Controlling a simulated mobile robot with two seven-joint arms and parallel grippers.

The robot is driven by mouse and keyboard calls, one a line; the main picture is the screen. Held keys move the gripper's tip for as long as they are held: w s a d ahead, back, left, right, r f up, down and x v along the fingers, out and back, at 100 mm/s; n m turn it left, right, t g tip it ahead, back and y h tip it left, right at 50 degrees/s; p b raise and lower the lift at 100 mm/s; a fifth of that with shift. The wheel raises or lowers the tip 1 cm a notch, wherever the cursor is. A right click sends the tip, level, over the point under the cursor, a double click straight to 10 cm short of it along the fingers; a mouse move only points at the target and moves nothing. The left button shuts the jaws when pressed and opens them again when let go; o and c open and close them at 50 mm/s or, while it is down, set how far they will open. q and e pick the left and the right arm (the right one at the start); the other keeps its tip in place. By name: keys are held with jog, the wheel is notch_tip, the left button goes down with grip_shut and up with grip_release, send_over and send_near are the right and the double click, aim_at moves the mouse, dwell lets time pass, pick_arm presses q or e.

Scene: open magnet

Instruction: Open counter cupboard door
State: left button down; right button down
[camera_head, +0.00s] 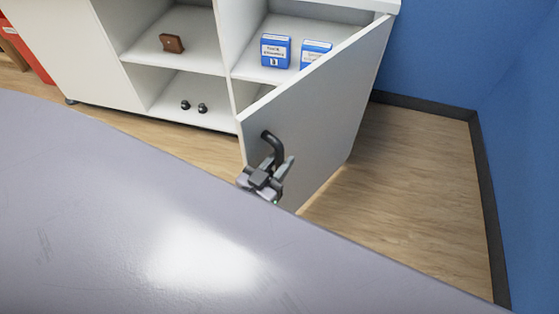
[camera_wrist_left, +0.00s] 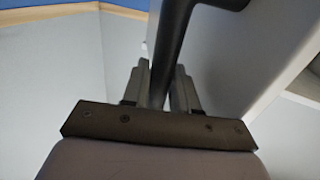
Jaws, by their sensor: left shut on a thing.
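The cupboard door (camera_head: 335,105) is a white panel that stands swung open at the right end of the white cupboard (camera_head: 185,45). Its dark curved handle (camera_head: 273,146) is near the free edge. My left gripper (camera_head: 268,176) is at the lower part of this handle. In the left wrist view the handle (camera_wrist_left: 172,45) runs down between the two fingers of the gripper (camera_wrist_left: 160,85), which are shut on it. The door panel (camera_wrist_left: 240,60) is behind, on the right. My right gripper is in neither view.
Open shelves hold two blue boxes (camera_head: 275,50), a brown item (camera_head: 171,43) and two small dark items (camera_head: 194,106). A blue wall (camera_head: 450,40) with a dark skirting board is on the right. Bare wood floor (camera_head: 410,180) lies between door and wall.

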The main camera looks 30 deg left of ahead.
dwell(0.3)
pick_arm(q)
jog(key=c, duration=1)
grip_release()
jog(key=shift+c, duration=0.2)
jog(key=s, duration=0.7)
jog(key=shift+a, duration=0.4)
jog(key=shift+s, duration=0.1)
